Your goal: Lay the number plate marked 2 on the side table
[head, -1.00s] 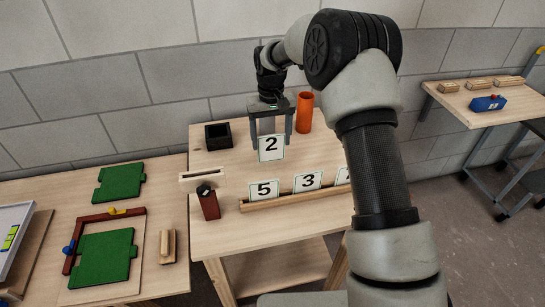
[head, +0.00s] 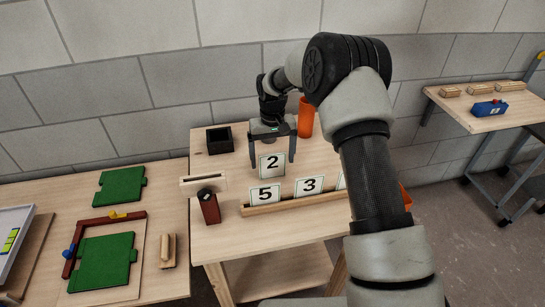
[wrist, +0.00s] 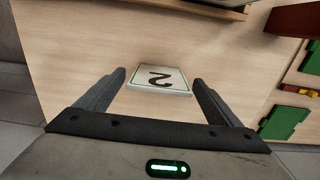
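The white plate marked 2 (head: 272,167) is on the middle table's wooden top, just behind the plate marked 5 (head: 265,195). In the wrist view the plate marked 2 (wrist: 159,79) seems to lie flat on the wood. My gripper (head: 272,162) is above it, with one finger on each side. It is open, and a narrow gap shows between each finger and the plate. The plate marked 3 (head: 309,187) stands with the 5 in a wooden rail (head: 290,206). Another plate there is mostly hidden by my arm.
A black box (head: 219,139) and an orange cylinder (head: 306,118) stand behind. A cream block (head: 203,184) and a dark red block (head: 210,209) are to the left. The left table holds green panels (head: 121,184); a right-hand table (head: 510,106) holds a blue block (head: 490,108).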

